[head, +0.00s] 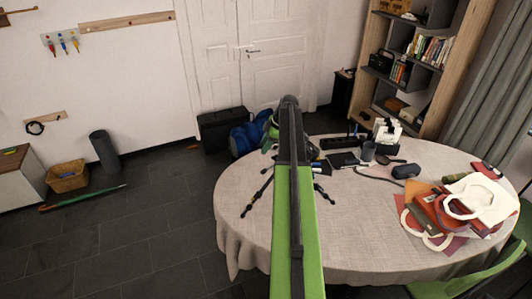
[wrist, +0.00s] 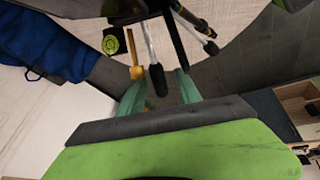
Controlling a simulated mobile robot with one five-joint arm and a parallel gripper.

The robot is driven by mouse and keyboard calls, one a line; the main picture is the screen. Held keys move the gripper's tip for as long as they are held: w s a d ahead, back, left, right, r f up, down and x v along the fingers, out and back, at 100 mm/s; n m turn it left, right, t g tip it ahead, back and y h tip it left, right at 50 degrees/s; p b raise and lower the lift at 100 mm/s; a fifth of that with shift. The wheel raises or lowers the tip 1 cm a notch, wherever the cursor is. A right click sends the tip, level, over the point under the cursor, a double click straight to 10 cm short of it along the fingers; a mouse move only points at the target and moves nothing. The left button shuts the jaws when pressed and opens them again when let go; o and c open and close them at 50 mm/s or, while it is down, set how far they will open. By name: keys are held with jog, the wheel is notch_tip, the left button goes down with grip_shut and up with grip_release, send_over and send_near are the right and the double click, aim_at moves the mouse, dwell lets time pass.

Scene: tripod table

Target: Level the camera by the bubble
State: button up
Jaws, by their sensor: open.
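A small black tripod stands on the round table (head: 245,185); in the head view its splayed legs (head: 257,196) show on both sides of my arm, which hides its top. In the wrist view, a yellow-green square with a dark round mark (wrist: 114,41) looks like the bubble level; the bubble itself is too small to read. A dark-ended handle (wrist: 157,78) and a yellow lever (wrist: 135,58) show beside it. My gripper (wrist: 160,88) is open, its green fingers apart, with the dark handle end appearing between or just beyond them. I cannot tell whether they touch. The camera body is not clear.
A red bag with white handles (head: 445,215) lies at the table's right. A dark cup (head: 368,151), a black case (head: 406,170) and small dark items crowd the back. A blue bag (head: 245,138) is behind the table. The cloth's front is fairly clear.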

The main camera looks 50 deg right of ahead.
jog(key=shift+c, duration=0.4)
grip_shut()
dwell(0.9)
